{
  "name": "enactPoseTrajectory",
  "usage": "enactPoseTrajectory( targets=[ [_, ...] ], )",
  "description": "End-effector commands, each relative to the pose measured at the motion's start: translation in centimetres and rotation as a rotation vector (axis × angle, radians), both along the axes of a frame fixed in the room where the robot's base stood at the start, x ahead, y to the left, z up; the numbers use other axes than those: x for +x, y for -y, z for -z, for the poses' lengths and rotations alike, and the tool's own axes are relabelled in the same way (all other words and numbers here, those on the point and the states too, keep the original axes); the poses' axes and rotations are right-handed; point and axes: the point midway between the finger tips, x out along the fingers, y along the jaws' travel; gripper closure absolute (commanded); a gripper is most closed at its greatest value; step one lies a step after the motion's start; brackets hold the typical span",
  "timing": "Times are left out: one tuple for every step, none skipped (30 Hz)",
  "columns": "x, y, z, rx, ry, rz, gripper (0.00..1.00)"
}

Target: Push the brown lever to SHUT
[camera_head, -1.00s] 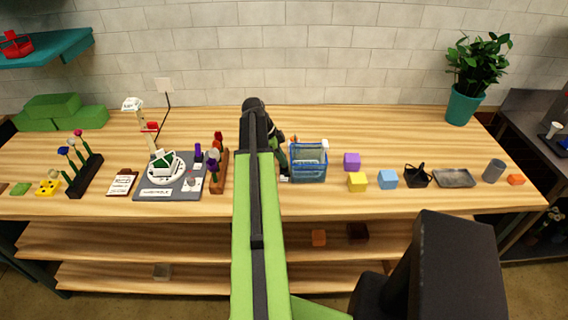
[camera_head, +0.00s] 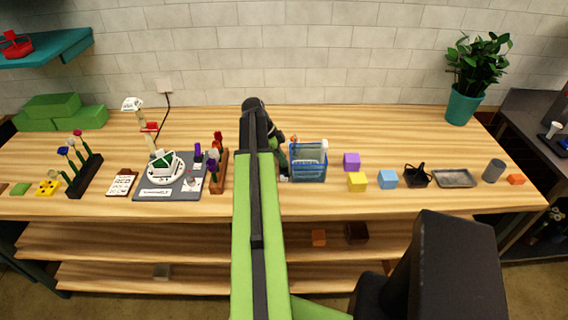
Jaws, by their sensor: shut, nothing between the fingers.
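I cannot make out a brown lever or a SHUT mark in this view; my arm covers part of the bench. A grey board (camera_head: 191,193) with a round white dial and a small white label lies left of my arm. My arm reaches over the bench, and my gripper (camera_head: 284,177) shows only in part beside it, low between the arm and a blue basket (camera_head: 308,176). It is shut and empty. I cannot tell whether it touches anything.
A brown flower rack (camera_head: 220,172) stands just left of my arm. The back of the bench is mostly clear on the right.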

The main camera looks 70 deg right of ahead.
Motion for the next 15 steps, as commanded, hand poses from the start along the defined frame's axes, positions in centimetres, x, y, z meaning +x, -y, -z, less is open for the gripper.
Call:
enactPoseTrajectory(
  targets=[
    [0.47,0.86,0.17,-0.022,0.013,-0.01,1.0],
    [0.47,0.86,0.17,-0.022,0.013,-0.01,1.0],
    [0.48,0.86,0.17,-0.022,0.013,-0.01,1.0],
    [0.48,0.86,0.16,-0.022,0.013,-0.01,1.0],
    [0.48,0.86,0.16,-0.022,0.013,-0.01,1.0],
    [0.48,0.86,0.16,-0.022,0.013,-0.01,1.0],
    [0.47,0.87,0.16,-0.022,0.013,-0.01,1.0],
    [0.48,0.86,0.16,-0.022,0.013,-0.01,1.0],
    [0.48,0.87,0.15,-0.022,0.013,-0.01,1.0],
    [0.47,0.86,0.12,-0.022,0.013,-0.01,1.0],
    [0.47,0.84,0.09,-0.022,0.013,-0.01,1.0],
    [0.45,0.8,0.02,-0.022,0.013,-0.01,1.0],
    [0.43,0.76,-0.05,-0.022,0.013,-0.01,1.0],
    [0.41,0.7,-0.14,-0.022,0.013,-0.01,1.0],
    [0.38,0.63,-0.26,-0.022,0.013,-0.01,1.0]
  ],
)
